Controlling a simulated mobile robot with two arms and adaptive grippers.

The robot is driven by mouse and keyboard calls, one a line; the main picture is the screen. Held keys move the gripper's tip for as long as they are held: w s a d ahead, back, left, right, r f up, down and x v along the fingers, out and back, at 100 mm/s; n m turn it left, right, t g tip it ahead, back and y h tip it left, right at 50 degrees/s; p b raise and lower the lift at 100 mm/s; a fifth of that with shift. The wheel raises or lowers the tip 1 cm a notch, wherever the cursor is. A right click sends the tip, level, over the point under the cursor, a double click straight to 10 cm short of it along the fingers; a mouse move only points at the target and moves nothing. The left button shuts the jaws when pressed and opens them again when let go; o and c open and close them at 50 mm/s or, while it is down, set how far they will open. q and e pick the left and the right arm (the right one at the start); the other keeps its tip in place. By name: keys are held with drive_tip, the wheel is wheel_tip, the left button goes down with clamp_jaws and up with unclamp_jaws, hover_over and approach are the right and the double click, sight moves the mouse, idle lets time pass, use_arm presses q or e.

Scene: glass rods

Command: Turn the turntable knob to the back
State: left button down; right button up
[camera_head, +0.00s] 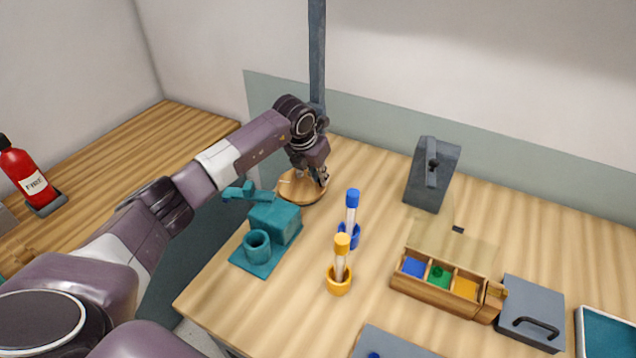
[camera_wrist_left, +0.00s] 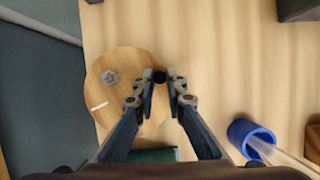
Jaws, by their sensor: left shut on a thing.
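The turntable (camera_head: 296,193) is a round wooden disc on the table, partly hidden under my left arm. It shows more fully in the left wrist view (camera_wrist_left: 112,105), with a grey hub and a short white mark near its left edge. A small dark knob (camera_wrist_left: 158,76) is at the disc's upper right edge in that view. My left gripper (camera_head: 319,181) points down over the disc's right side. Its fingertips (camera_wrist_left: 160,77) are closed around the knob, one on each side. My right gripper is out of view.
A teal block stand with a cup (camera_head: 258,245) is just in front of the turntable. Blue (camera_head: 348,236) and yellow (camera_head: 339,282) tube holders stand to the right. A compartment box (camera_head: 437,296) and a grey wedge-shaped stand (camera_head: 433,180) are farther right.

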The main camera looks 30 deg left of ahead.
use_arm(q)
drive_tip(key=shift+w+a+n+y+b, duration=0.1)
drive_tip(key=shift+w+n+y+b, duration=0.4)
drive_tip(key=shift+n, duration=0.5)
drive_tip(key=shift+w+a+n+y+b, duration=0.15)
drive_tip(key=shift+w+n+y+b, duration=0.25)
drive_tip(key=shift+n, duration=0.5)
drive_tip(key=shift+w+a+n+g+y+b, duration=0.1)
drive_tip(key=shift+w+a+n+y+b, duration=0.15)
drive_tip(key=shift+n+b, duration=0.4)
drive_tip(key=shift+w+a+n+g+y+b, duration=0.1)
drive_tip(key=shift+w+a+n+y+b, duration=0.2)
drive_tip(key=shift+n, duration=0.5)
drive_tip(key=shift+w+a+n+g+y+b, duration=0.15)
drive_tip(key=shift+w+n+b, duration=0.1)
drive_tip(key=shift+n+b, duration=0.45)
drive_tip(key=shift+w+a+n+g+y+b, duration=0.25)
drive_tip(key=shift+n+b, duration=0.25)
drive_tip(key=shift+n, duration=0.35)
drive_tip(key=shift+w+a+n+g+y+b, duration=0.25)
drive_tip(key=shift+n+b, duration=0.2)
drive_tip(key=shift+n, duration=0.35)
drive_tip(key=shift+a+r, duration=0.1)
drive_tip(key=c, duration=2)
unclamp_jaws()
drive_tip(key=shift+s, duration=0.1)
drive_tip(key=shift+o, duration=0.3)
